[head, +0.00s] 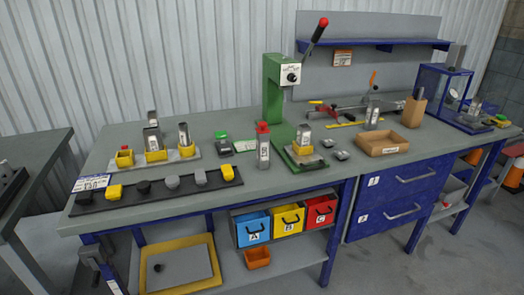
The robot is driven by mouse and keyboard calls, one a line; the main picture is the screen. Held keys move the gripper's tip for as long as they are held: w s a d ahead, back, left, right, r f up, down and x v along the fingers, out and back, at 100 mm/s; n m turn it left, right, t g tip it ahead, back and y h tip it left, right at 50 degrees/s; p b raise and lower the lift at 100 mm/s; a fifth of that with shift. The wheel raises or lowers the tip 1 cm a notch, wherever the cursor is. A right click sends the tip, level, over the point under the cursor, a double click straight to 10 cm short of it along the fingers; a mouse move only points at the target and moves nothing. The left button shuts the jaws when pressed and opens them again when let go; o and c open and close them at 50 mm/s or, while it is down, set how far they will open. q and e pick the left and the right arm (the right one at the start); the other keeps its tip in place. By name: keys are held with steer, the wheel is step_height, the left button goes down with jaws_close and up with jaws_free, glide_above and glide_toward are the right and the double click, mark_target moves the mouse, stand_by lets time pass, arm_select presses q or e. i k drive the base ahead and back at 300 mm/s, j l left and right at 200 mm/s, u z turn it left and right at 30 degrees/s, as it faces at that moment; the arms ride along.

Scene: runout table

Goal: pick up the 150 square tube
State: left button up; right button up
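Several grey metal tubes stand on the workbench (222,180), and I cannot read a size on any of them. One tube with a red cap (263,147) stands upright with a label near the front middle. A tube in a yellow holder (304,134) stands at the foot of the green press. Two tubes stand on the light base at the left, a rear tube (153,136) and a right tube (184,135). Another tube (373,115) stands further right. A sign (93,183) at the left front seems to read 150. Neither gripper is in view.
A green lever press (275,90) rises at the back middle. A black strip (150,196) with yellow, black and grey caps lies along the left front edge. A cardboard tray (382,147) sits at the right. Blue, yellow and red bins hang below. Bare bench lies front centre.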

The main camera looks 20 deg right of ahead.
mark_target(263, 140)
steer(key=l+z, duration=0.25)
steer(key=i+l+z, duration=0.15)
steer(key=l+z, duration=0.15)
steer(key=i+l+z, duration=0.25)
steer(key=l, duration=0.2)
steer(key=l+z, duration=0.25)
steer(key=i+l, duration=0.05)
